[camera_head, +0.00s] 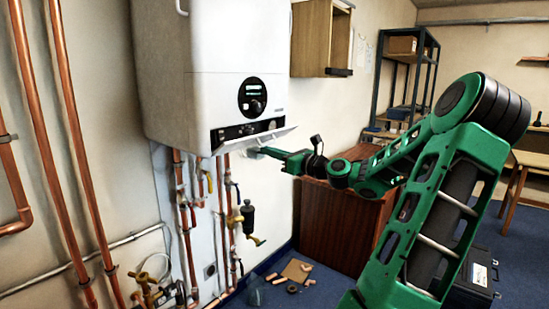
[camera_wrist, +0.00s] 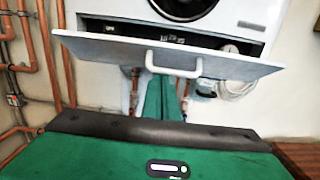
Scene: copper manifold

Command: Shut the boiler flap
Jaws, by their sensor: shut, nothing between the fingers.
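The white boiler (camera_head: 215,70) hangs on the wall with a round dial and display on its front. Its flap (camera_head: 262,139) at the bottom edge stands open, tilted outward, with the dark control recess showing behind it. In the wrist view the flap (camera_wrist: 100,49) spans the picture, with a white bar handle (camera_wrist: 173,72) at its middle. My gripper (camera_head: 256,152) is shut and empty, just below the flap's outer edge. In the wrist view its green fingers (camera_wrist: 164,98) point toward the boiler under the handle. I cannot tell whether they touch the flap.
Copper pipes (camera_head: 70,140) and valves run down the wall left of and below the boiler. A wooden cabinet (camera_head: 318,38) hangs to its right. A brown cabinet (camera_head: 335,225) stands behind my arm. Loose parts lie on a cardboard sheet (camera_head: 296,271) on the blue floor.

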